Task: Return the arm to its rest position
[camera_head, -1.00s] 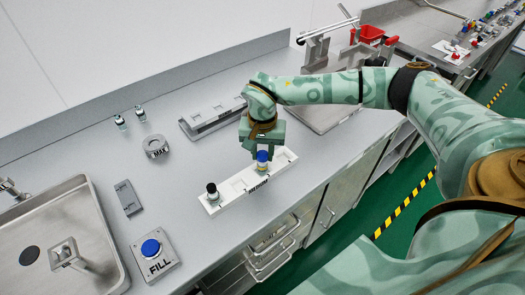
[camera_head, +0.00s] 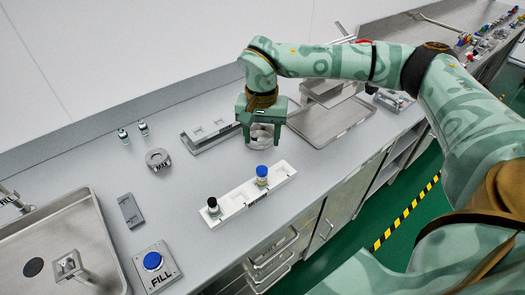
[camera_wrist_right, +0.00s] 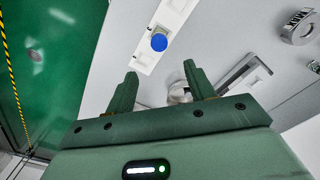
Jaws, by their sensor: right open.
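My right gripper (camera_head: 261,138) is raised over the counter, behind the white rack (camera_head: 232,207). Its two fingers are apart in the wrist view (camera_wrist_right: 160,70), with nothing held between them. A blue-capped vial (camera_head: 262,175) stands upright in the right part of the rack, and a black-capped vial (camera_head: 213,206) stands at its left end. The blue cap (camera_wrist_right: 159,42) also shows in the wrist view, beyond the fingertips and apart from them. My left gripper is not in view.
A pale round device (camera_head: 262,143) sits behind the gripper, partly hidden. A grey long holder (camera_head: 208,136), a MAX ring (camera_head: 158,159), two small vials (camera_head: 143,128) and a metal tray (camera_head: 330,122) are around. The FILL button (camera_head: 152,261) and sink (camera_head: 60,220) are at left.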

